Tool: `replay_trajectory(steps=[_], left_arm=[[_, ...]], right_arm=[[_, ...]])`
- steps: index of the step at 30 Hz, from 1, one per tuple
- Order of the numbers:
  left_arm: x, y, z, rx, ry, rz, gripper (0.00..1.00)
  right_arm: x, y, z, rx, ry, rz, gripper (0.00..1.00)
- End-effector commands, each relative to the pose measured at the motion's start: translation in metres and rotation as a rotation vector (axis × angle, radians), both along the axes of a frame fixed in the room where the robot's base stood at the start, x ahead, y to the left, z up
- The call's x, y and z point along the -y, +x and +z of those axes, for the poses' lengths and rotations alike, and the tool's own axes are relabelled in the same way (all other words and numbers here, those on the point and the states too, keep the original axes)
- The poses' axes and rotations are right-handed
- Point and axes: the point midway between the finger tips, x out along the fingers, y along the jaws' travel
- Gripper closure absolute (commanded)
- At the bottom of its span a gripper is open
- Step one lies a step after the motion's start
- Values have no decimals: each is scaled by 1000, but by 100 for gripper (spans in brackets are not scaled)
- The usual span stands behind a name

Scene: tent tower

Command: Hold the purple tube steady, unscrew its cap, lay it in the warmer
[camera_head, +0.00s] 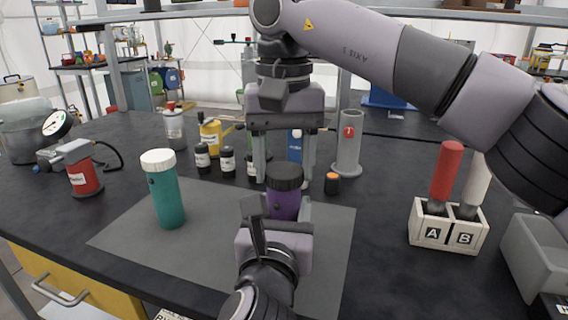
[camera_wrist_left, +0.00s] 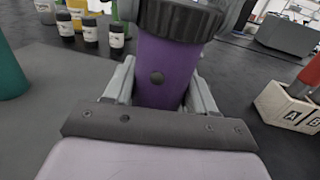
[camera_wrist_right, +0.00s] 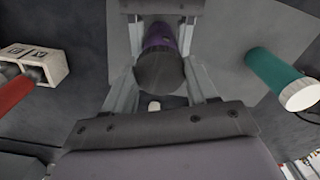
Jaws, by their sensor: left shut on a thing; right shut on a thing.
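The purple tube (camera_head: 284,205) stands upright over the grey mat, with its black ribbed cap (camera_head: 285,177) on top. My left gripper (camera_head: 280,216) is shut around the tube's body below the cap, as the left wrist view shows the tube (camera_wrist_left: 165,72) between its fingers. My right gripper (camera_head: 284,172) points down from above, its fingers on both sides of the cap (camera_wrist_right: 160,72), shut on it. The tube's lower end is hidden by my left gripper. A grey open box (camera_head: 535,262) at the right edge may be the warmer; I cannot tell for sure.
A teal tube with a white cap (camera_head: 165,190) stands on the mat (camera_head: 125,235) to the left. A white block marked A and B (camera_head: 448,230) holds a red and a white piece at right. Small bottles (camera_head: 228,162) and a grey cylinder (camera_head: 348,150) stand behind.

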Motion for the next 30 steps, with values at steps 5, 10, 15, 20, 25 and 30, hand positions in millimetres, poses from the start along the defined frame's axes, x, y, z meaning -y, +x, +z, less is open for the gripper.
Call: replay_trajectory(steps=[5,10,15,20,25,30], left_arm=[[0,0,-1,-2,1,1,100],[0,0,-1,-2,1,1,100],[0,0,-1,-2,1,1,100],[0,0,-1,-2,1,1,100],[0,0,-1,-1,1,1,100],[0,0,-1,-2,1,1,100]], right_arm=[[0,0,7,1,1,0,79],[0,0,13,0,1,0,79],[0,0,16,0,0,1,79],[0,0,16,0,0,1,79],[0,0,22,1,1,-1,79],[-1,0,43,2,1,-1,79]])
